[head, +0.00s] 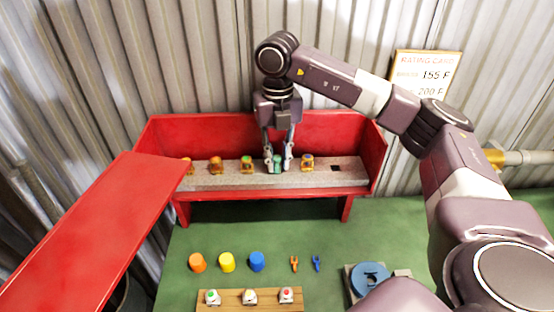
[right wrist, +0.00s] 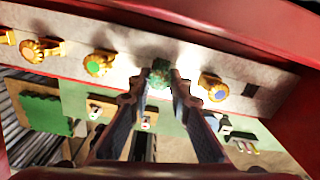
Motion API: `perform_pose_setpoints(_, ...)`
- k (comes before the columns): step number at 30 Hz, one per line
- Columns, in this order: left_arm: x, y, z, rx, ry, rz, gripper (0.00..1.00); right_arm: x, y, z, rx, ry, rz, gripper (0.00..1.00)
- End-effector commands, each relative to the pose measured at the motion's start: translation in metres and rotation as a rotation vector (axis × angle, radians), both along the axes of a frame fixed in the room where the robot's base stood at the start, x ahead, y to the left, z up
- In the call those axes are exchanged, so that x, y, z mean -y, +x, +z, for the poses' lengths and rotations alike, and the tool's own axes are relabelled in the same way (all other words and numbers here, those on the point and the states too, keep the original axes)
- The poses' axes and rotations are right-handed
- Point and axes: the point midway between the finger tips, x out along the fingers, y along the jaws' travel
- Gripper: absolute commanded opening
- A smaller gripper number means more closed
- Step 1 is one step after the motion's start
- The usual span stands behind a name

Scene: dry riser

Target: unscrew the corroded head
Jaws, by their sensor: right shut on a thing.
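The corroded head (head: 277,162) is green and stands in the row on the grey ledge (head: 225,182) of the red cabinet. My right gripper (head: 278,167) reaches down from above with one finger on each side of it and is shut on it. In the right wrist view the green corroded head (right wrist: 160,74) sits between the two fingertips (right wrist: 160,88). It still appears to be at the ledge; its underside is hidden. My left gripper is not in view.
Brass-coloured heads (head: 216,165) stand on both sides along the ledge, one close on the right (head: 307,162). The red cabinet (head: 330,128) has a back wall and sides. Orange, yellow and blue caps (head: 257,262), a wooden rack (head: 250,301) and a blue round device (head: 370,278) are on the green surface.

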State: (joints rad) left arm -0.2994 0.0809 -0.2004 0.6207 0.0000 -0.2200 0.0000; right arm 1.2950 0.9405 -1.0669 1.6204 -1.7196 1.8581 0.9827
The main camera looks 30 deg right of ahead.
Motion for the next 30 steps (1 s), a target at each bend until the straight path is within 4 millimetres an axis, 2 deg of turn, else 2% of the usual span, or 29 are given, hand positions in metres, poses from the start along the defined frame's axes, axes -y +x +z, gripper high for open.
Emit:
perform_pose_setpoints(1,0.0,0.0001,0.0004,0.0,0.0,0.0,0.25,0.0049,0.002,0.0032,0.007,-0.007,0.012,0.0)
perform_pose_setpoints(11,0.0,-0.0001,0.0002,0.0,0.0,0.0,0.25,0.0051,0.0036,0.0037,0.014,-0.005,0.031,0.0)
perform_pose_setpoints(24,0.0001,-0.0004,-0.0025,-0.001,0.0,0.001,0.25,0.0077,0.0044,0.0046,0.016,-0.005,0.49,0.0)
perform_pose_setpoints(30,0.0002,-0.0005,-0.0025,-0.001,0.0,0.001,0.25,0.0076,0.0046,0.0051,0.018,-0.006,0.522,0.0)
